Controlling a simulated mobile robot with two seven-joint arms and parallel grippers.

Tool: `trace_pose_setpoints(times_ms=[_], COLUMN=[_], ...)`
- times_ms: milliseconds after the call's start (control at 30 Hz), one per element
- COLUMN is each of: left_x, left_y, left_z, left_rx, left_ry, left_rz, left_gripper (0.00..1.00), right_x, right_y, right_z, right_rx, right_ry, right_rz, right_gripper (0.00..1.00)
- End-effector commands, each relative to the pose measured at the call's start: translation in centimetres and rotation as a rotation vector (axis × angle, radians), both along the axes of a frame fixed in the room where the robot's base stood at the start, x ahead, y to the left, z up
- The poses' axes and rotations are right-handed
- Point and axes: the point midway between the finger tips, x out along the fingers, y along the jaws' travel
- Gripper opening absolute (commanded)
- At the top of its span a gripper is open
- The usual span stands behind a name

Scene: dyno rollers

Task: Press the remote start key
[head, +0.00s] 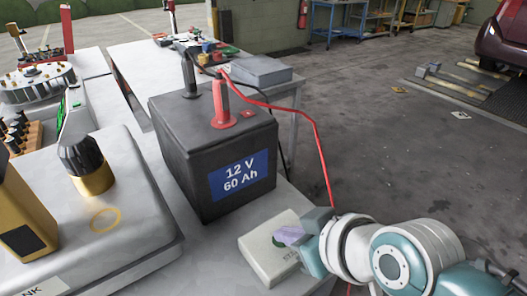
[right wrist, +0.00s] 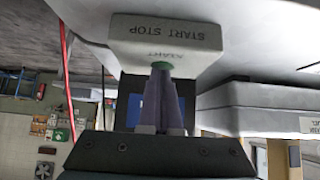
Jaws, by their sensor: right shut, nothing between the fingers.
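A small white box (head: 258,252) lies on the light table in front of the battery, at the table's edge. The fingers hide part of the key. My left gripper is not in view.
A black 12 V 60 Ah battery (head: 205,165) stands just behind the box, with a red clamp (head: 223,105) and a black clamp (head: 188,75) on top. A red cable (head: 315,135) hangs down past the table's right side. A grey case (head: 100,235) lies at left.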

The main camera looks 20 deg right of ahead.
Motion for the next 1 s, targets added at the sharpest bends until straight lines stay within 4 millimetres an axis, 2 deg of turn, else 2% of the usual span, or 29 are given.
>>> trace_pose_setpoints(times_ms=[33,200,267,600,800,1000], left_x=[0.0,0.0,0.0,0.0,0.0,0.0], left_y=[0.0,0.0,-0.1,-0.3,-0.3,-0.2], left_z=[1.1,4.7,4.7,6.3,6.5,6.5], left_rx=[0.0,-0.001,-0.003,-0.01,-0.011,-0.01], left_ry=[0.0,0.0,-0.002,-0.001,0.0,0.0], left_rz=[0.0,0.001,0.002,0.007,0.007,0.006], left_gripper=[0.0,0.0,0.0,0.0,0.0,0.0], right_x=[-0.4,0.6,-0.3,-4.6,-5.7,-5.9], right_y=[-0.1,0.1,-0.3,-1.8,-2.2,-2.2], right_z=[0.6,4.8,5.1,9.7,10.9,11.0], right_rx=[-0.005,0.0,-0.001,0.003,0.005,0.005], right_ry=[0.017,-0.003,-0.004,-0.011,-0.012,-0.012], right_rz=[0.002,-0.001,-0.002,-0.002,-0.003,-0.003], right_gripper=[0.0,0.0,0.0,0.0,0.0,0.0])
